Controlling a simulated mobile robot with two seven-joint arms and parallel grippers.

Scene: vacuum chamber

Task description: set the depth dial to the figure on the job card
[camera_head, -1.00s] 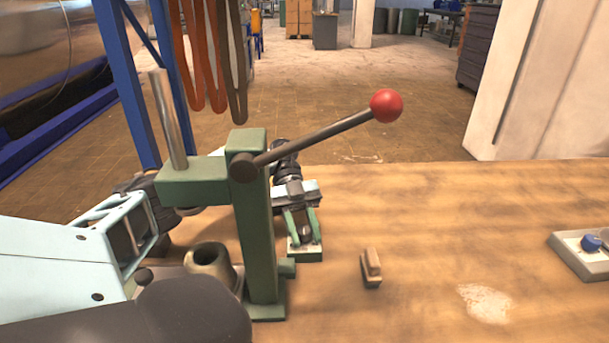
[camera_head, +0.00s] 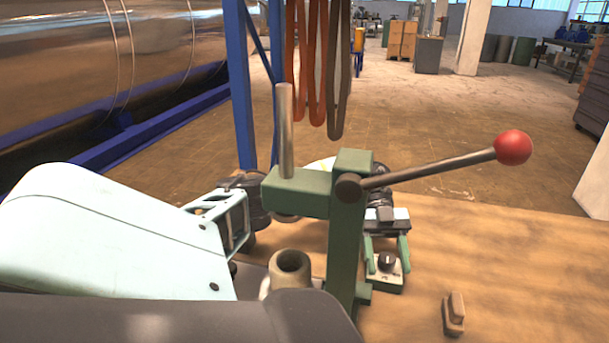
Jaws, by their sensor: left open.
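A dark round knob, apparently the depth dial (camera_head: 387,262), sits on a small pale-topped block with a green front, on the bench behind the green press. My left gripper (camera_head: 386,252) is over this block, pointing down. Its two green fingers are spread on either side of the knob, with a gap between them. Whether either finger touches the knob cannot be told. The dial's markings are too small to read. My left arm passes behind the press, which hides part of it. I see no job card. My right gripper is out of view.
The green press (camera_head: 346,235) stands in front of the gripper, its red-balled lever (camera_head: 513,147) reaching right. A hollow cup (camera_head: 290,268) is at its left. A small brown block (camera_head: 453,314) lies on the wooden bench (camera_head: 520,265), which is clear at right.

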